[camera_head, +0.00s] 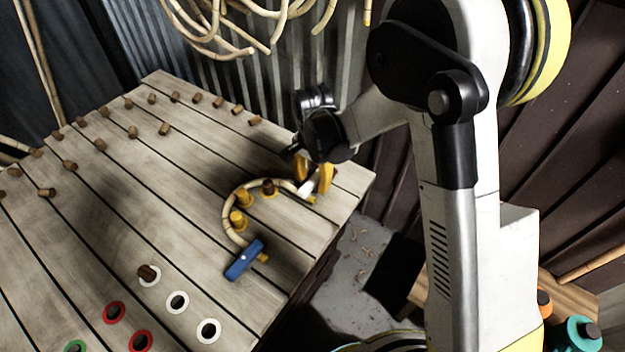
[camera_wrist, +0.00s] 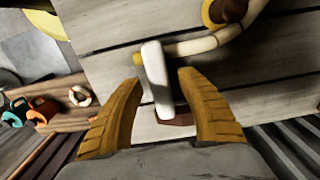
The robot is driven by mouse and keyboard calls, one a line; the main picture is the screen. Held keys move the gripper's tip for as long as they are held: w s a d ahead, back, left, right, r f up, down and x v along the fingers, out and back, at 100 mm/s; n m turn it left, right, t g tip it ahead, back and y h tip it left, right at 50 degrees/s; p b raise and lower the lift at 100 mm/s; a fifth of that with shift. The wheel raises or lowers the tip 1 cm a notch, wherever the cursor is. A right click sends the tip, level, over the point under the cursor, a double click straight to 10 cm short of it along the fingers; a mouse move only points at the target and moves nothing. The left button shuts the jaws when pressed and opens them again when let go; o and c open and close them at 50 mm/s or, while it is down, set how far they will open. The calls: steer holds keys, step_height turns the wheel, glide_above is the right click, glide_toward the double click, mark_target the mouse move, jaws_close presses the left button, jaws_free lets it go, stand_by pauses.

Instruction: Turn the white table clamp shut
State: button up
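The white table clamp (camera_wrist: 157,85) is a narrow white bar, one end lying over the rattan near its yellow tip. In the head view the clamp (camera_head: 306,188) is partly hidden by my gripper (camera_head: 315,176). In the wrist view my gripper (camera_wrist: 160,77) is open, its yellow fingers on either side of the bar, with a small gap showing on each side. The rattan (camera_head: 227,210) bends in a curve around several pegs on the table. The blue clamp (camera_head: 244,260) lies across its other end.
The plank table (camera_head: 190,180) carries several wooden pegs (camera_head: 132,131) at the back left. White rings (camera_head: 208,330) and red rings (camera_head: 141,341) lie at the front. Rattan coils (camera_head: 215,35) hang behind. The table's right edge is close to my gripper.

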mark_target(315, 180)
steer(key=shift+r, duration=0.1)
step_height(315, 180, up, 12)
stand_by(0.5)
stand_by(0.4)
steer(key=s+d+r+n+t, duration=0.4)
steer(key=s+d+r, duration=0.5)
steer(key=d, duration=0.1)
steer(key=s+d+n+t, duration=0.3)
steer(key=s+d, duration=0.2)
steer(key=s, duration=0.4)
steer(key=shift+d+n, duration=0.35)
steer(key=shift+n, duration=0.05)
